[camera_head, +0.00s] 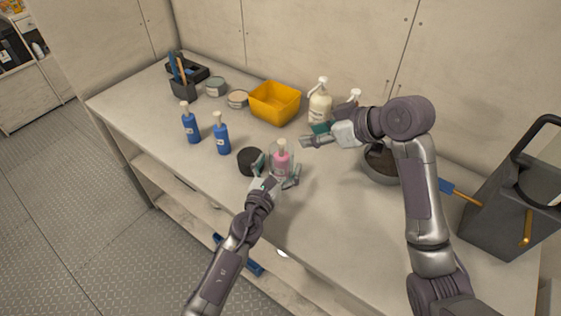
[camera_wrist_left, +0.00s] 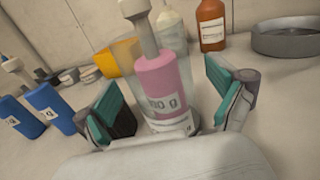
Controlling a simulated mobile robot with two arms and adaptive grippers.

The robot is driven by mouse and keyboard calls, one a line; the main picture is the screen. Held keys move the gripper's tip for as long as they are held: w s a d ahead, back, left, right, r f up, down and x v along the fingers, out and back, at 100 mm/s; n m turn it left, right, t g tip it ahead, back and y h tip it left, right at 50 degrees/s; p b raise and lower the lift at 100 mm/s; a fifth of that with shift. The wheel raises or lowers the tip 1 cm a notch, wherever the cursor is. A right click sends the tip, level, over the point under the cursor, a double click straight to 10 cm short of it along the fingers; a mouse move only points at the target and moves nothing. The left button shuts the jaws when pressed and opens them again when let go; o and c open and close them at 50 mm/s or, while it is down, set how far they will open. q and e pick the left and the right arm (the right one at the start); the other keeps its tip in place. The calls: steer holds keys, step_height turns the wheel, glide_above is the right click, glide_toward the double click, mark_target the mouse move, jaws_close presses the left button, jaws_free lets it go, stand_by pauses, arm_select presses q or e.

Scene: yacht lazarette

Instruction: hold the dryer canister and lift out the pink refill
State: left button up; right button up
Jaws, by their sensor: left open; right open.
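The pink refill (camera_head: 281,158) stands upright inside the clear dryer canister (camera_head: 271,149) near the middle of the bench. In the left wrist view the pink refill (camera_wrist_left: 164,84) has a label and a grey-white neck, and the see-through canister wall (camera_wrist_left: 126,52) shows around it. My left gripper (camera_head: 276,170) is open, with one finger on each side of the canister. The left wrist view shows the green pads of my left gripper (camera_wrist_left: 168,108) apart; contact with the canister cannot be told. My right gripper (camera_head: 312,134) is open and empty, above and to the right of the refill.
A black round lid (camera_head: 250,161) lies just left of the canister. Two blue bottles (camera_head: 221,137), a yellow bin (camera_head: 274,103), tins (camera_head: 237,99) and a cream pump bottle (camera_head: 320,106) stand around. A grey bowl (camera_head: 379,170) is at right. The front bench is mostly clear.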

arm_select(q)
steer(key=shift+w+d, duration=0.15)
steer(key=shift+w, duration=0.3)
steer(key=c, duration=1.5)
